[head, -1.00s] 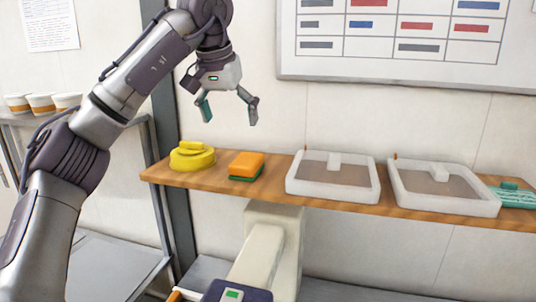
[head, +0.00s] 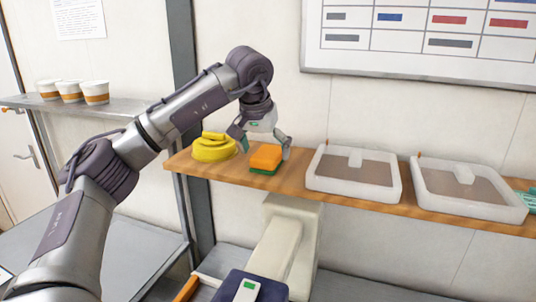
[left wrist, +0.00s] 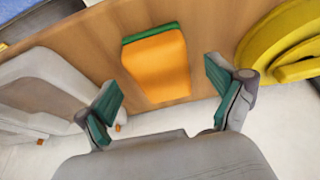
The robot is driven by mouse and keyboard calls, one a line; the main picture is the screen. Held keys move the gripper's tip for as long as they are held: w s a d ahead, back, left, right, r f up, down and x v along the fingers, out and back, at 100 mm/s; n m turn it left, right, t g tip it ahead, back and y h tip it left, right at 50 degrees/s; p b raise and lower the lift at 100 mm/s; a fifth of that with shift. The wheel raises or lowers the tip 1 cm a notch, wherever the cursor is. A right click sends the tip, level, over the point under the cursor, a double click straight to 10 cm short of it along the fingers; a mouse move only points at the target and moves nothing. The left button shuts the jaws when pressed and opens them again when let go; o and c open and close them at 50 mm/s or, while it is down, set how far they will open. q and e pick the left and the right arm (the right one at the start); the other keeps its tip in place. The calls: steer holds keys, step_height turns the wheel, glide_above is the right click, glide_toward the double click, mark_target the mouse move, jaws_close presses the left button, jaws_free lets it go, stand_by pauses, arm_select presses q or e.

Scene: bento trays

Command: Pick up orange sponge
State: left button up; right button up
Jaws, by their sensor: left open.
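The orange sponge (head: 266,157), with a green underside, lies on the wooden shelf (head: 297,186) between a yellow object and a white tray. It also shows in the left wrist view (left wrist: 157,66), between and beyond my fingertips. My left gripper (head: 265,146) is open, low over the shelf at the sponge, with one finger on each side of it in the picture. In the left wrist view the open fingers (left wrist: 163,95) have green pads and hold nothing. Whether either finger touches the sponge cannot be told. My right gripper is not in view.
Two white-rimmed trays (head: 353,198) (head: 470,212) sit to the right, with a teal item (head: 530,201) at the edge. White cups (head: 95,93) stand on a far-left shelf. A wall is behind.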

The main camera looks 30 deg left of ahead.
arm_select(q)
steer(key=shift+x, duration=1.2)
steer(key=shift+r, duration=0.1)
steer(key=c, duration=1)
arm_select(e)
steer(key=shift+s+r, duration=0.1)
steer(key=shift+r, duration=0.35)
arm_select(q)
steer(key=shift+r, duration=0.1)
steer(key=shift+c, duration=0.2)
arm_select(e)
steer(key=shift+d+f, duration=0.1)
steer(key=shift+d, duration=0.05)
arm_select(q)
steer(key=shift+r, duration=0.2)
steer(key=r+b, duration=0.1)
steer(key=r, duration=0.2)
steer(key=shift+d+r+b, duration=0.2)
steer(key=shift+r+b, duration=0.1)
steer(key=shift+b, duration=0.05)
steer(key=d+r+b, duration=0.2)
steer(key=d+r, duration=0.4)
steer(key=d, duration=0.5)
steer(key=shift+s+r, duration=0.2)
steer(key=shift+r, duration=0.2)
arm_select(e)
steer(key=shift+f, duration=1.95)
arm_select(q)
steer(key=shift+d, duration=0.1)
